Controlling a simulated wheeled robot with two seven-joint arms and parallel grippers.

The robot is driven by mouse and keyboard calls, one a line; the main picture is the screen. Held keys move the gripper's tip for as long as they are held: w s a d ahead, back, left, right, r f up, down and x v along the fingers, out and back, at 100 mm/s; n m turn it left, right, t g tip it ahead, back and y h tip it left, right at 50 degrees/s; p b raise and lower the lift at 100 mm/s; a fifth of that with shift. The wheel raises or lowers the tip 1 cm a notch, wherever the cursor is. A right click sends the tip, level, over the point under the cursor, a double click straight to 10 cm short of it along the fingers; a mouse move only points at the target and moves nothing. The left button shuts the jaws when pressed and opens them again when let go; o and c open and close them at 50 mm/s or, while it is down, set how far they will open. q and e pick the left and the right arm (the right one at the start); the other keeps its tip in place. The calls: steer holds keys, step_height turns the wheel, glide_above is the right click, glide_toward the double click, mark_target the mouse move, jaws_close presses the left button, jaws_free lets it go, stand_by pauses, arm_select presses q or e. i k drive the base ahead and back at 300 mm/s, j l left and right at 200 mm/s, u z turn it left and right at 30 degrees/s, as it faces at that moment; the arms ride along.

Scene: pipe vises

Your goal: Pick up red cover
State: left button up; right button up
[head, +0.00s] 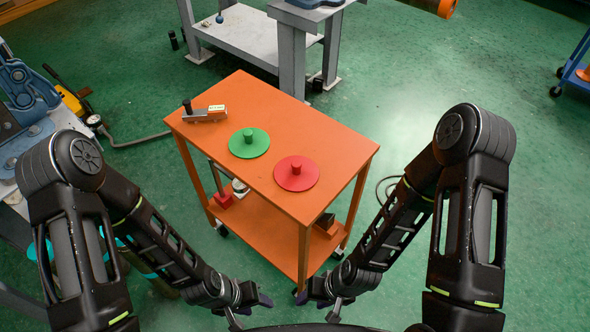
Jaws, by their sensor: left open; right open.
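The red cover (296,174) is a flat red disc with a short upright knob, lying on the top of the orange cart (320,139). A green cover (249,143) of the same shape lies beside it, to the left and further back. My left gripper (248,310) is low at the bottom of the head view, in front of the cart and below its top. My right gripper (325,308) is also low, near the cart's front leg. Both are empty and apart from the covers; their fingertips are partly cut off by the bottom edge.
A small metal block with a dark knob (205,114) lies on the cart's far left corner. The lower shelf (265,235) holds several small items. A grey workbench (255,38) stands behind, and blue vise equipment (22,85) is at left. The green floor (430,70) is open at right.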

mark_target(295, 173)
steer(key=l+u, duration=0.1)
steer(key=u, duration=0.35)
steer(key=l+u, duration=0.1)
steer(key=u, duration=0.35)
steer(key=k+l+u, duration=0.1)
steer(key=u, duration=0.35)
steer(key=k+l+u, duration=0.8)
steer(key=k+l, duration=0.15)
steer(key=k, duration=0.2)
steer(key=i, duration=0.5)
